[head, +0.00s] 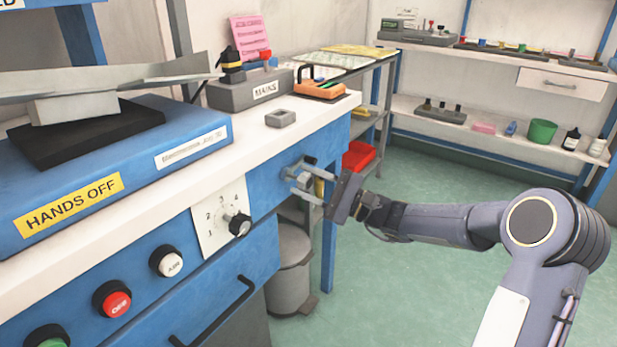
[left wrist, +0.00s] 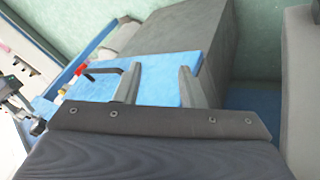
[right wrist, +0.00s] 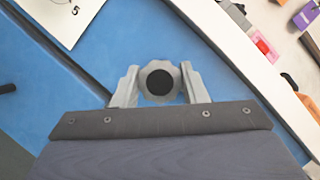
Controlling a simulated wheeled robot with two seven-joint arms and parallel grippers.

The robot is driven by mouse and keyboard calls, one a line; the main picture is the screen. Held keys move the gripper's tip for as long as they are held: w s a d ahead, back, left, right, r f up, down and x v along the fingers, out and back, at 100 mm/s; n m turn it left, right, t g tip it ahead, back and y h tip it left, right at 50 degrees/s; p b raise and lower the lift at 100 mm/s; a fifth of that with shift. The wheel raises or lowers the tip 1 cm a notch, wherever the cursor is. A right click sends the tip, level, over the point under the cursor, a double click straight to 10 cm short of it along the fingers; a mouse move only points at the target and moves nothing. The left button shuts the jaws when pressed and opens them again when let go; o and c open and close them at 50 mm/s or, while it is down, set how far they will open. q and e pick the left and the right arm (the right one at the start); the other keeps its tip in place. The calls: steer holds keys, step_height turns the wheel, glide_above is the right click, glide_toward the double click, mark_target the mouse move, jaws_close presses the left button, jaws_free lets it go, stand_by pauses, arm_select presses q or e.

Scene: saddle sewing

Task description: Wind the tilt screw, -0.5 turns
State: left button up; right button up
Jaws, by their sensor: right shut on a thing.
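The tilt screw is a grey lobed knob with a dark round centre (right wrist: 160,66) on the bench's blue front panel. It sits between the fingers of my right gripper (head: 304,178), which is shut on it, one finger on each side. In the head view the fingers largely hide the knob. My left gripper (left wrist: 158,75) is open and empty in the left wrist view, with a blue panel and a black handle beyond its fingers. It is not in the head view.
A numbered dial (head: 238,224) is left of the screw. White (head: 166,261), red (head: 112,299) and green (head: 47,338) buttons line the lower front. A small grey block (head: 281,118) and orange device (head: 319,90) lie on the bench top. A grey bin (head: 287,285) stands below.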

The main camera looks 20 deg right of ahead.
steer(key=shift+f+m+t+h+p, duration=0.15)
steer(key=shift+m+t+p, duration=0.55)
steer(key=shift+m, duration=0.7)
steer(key=shift+r+m+t+h+p, duration=0.1)
steer(key=shift+m+t+h+p, duration=0.15)
steer(key=shift+m+t+p, duration=0.8)
steer(key=shift+f+m+g+b, duration=0.1)
steer(key=shift+m+g+b, duration=0.3)
steer(key=shift+m, duration=0.15)
steer(key=o, duration=1)
steer(key=shift+s, duration=0.1)
steer(key=shift+d, duration=0.15)
steer(key=p+v, duration=0.1)
steer(key=v, duration=0.6)
steer(key=shift+s+d+f+p, duration=0.1)
steer(key=shift+s+d+p, duration=0.1)
steer(key=shift+s+p, duration=0.1)
